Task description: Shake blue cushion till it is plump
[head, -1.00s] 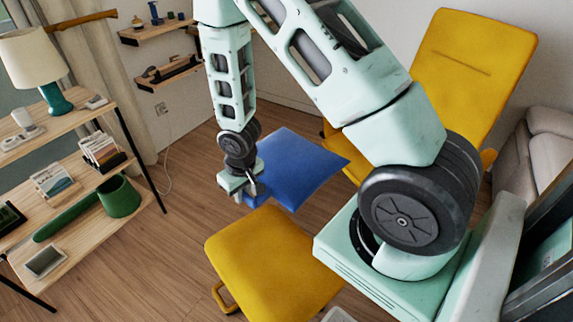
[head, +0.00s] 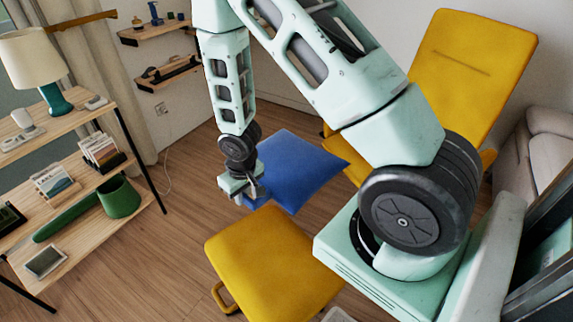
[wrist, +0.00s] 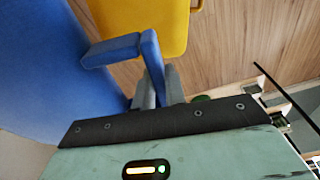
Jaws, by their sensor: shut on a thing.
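The blue cushion (head: 297,170) is at the middle of the head view, held out in the air above the floor, behind the yellow footstool. My gripper (head: 250,196) is shut on the cushion's left side. In the wrist view the cushion (wrist: 50,60) fills the left side. There my gripper (wrist: 150,92) shows with a blue strip of cloth or a blue handle between and around its fingers; I cannot tell which. Part of the cushion's left edge is hidden behind my gripper.
A yellow footstool (head: 270,262) stands in front of the cushion. A yellow chair (head: 470,70) is behind at the right. A wooden shelf unit (head: 85,205) with a lamp (head: 35,62), books and a green pot (head: 120,198) stands at the left. Wall shelves (head: 165,75) hang behind.

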